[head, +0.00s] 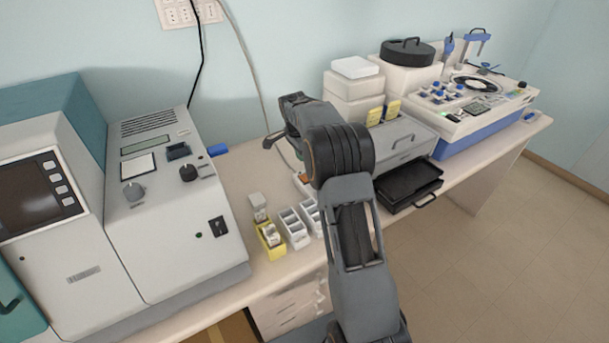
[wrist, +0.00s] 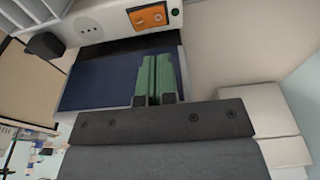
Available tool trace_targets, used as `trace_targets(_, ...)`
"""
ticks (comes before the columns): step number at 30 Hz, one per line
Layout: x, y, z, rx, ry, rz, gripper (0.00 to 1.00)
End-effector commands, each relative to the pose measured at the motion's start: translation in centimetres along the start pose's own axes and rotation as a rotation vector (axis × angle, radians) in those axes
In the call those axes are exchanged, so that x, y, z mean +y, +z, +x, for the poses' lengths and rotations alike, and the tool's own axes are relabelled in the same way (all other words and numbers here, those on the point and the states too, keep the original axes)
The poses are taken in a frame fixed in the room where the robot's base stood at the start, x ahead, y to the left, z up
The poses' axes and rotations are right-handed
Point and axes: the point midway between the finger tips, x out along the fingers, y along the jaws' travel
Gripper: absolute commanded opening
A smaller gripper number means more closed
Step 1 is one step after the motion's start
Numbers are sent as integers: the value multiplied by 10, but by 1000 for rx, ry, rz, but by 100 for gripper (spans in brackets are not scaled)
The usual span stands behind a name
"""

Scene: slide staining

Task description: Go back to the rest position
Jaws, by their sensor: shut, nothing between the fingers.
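My gripper (wrist: 158,60) shows in the wrist view with its two green fingers together and nothing held between them. In the head view my arm rises from the bottom over the bench, bends at a dark joint, and its far end is above the back of the bench; the fingertips are hard to make out there. In the wrist view the fingers are in front of a dark blue panel (wrist: 105,78), and I cannot tell how far apart they are.
A yellow rack (head: 265,252) and white racks (head: 297,241) stand left of my arm. A large grey machine (head: 165,250) fills the left. On the right are a box with an open black drawer (head: 398,197), stacked white boxes (head: 345,88) and a blue-based instrument (head: 465,140).

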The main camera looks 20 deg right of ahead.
Motion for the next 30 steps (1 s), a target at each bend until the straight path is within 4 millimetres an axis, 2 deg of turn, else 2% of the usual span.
trace_targets(14, 0, 0, 1, 0, 0, -9, 0)
trace_targets(17, -2, 0, 1, 2, -11, -120, 0)
trace_targets(19, 2, 4, 12, -11, -3, -234, 0)
trace_targets(21, 15, 12, 26, -35, 20, -361, 0)
trace_targets(23, 28, 19, 27, -50, 24, -475, 0)
trace_targets(26, 56, 34, 16, -69, 5, -672, 0)
trace_targets(30, 103, 60, -12, -70, -48, -936, 0)
